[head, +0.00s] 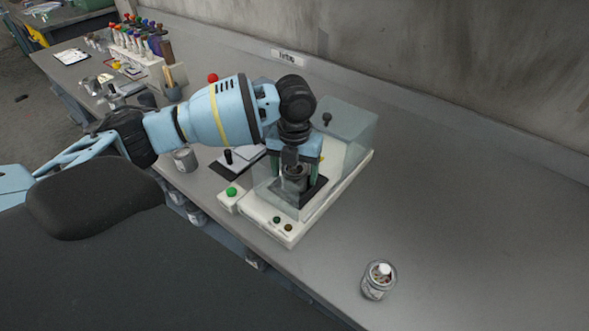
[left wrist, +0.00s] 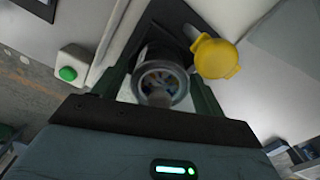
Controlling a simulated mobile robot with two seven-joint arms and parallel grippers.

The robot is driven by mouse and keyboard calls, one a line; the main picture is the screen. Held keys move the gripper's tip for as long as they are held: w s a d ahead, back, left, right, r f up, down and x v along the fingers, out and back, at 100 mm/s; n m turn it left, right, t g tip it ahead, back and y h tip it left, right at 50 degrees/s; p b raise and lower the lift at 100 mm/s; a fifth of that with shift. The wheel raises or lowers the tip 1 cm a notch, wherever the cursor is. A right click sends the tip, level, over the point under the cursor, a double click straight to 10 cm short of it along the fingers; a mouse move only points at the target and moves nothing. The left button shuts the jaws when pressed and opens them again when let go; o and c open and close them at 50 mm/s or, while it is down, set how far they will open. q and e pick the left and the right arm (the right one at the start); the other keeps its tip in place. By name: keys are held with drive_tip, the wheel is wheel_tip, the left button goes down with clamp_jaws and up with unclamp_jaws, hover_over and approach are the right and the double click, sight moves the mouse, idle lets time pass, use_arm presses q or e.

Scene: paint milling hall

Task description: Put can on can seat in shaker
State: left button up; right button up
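A small grey metal can (head: 295,178) stands upright inside the shaker (head: 287,230), over the dark area in its white base. In the left wrist view the can (left wrist: 160,82) shows from above, with a round rim. My left gripper (head: 295,170) points down into the shaker, its greenish fingers on either side of the can. The fingers look spread, with narrow gaps beside the can. In the left wrist view a yellow clamp-like part (left wrist: 215,57) is beside the can. The can seat under it is mostly hidden. My right gripper is not in view.
The shaker's clear cover (head: 350,125) stands behind the gripper. A green button box (head: 230,195) is at its left. Another metal can (head: 185,159) stands farther left. A glass jar (head: 378,281) is near the front edge. The bench on the right is clear.

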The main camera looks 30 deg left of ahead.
use_arm(q)
drive_tip(key=shift+r, duration=0.15)
drive_tip(key=shift+r, duration=0.3)
wheel_tip(320, 180, up, 12)
drive_tip(key=shift+f, duration=0.25)
idle(2.1)
